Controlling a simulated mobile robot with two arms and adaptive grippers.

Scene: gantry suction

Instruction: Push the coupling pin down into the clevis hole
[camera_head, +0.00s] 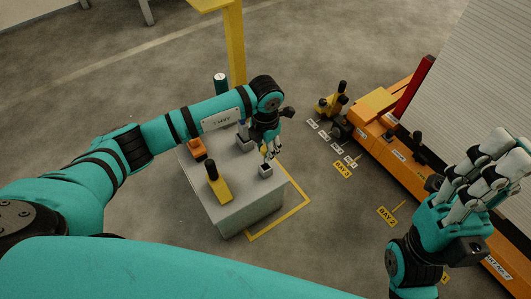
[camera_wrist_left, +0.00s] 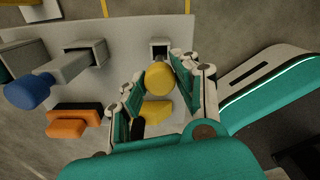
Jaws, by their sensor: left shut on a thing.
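The coupling pin shows its round yellow head (camera_wrist_left: 159,78) between the fingers of my left gripper (camera_wrist_left: 156,68) in the left wrist view. My left gripper (camera_head: 271,151) is shut on it, above the near right part of the grey bench in the head view. A small grey clevis block with a dark square opening (camera_wrist_left: 160,48) stands just beyond the pin head; the same block shows below the fingers in the head view (camera_head: 265,171). The pin's shank is hidden, so I cannot tell how deep it sits. My right gripper (camera_head: 490,158) is open and empty, away from the bench.
The grey bench (camera_head: 245,208) carries a yellow block with a black knob (camera_head: 217,183), an orange block (camera_head: 197,148) and a grey bracket with a blue knob (camera_wrist_left: 28,90). A yellow post (camera_head: 236,45) stands behind.

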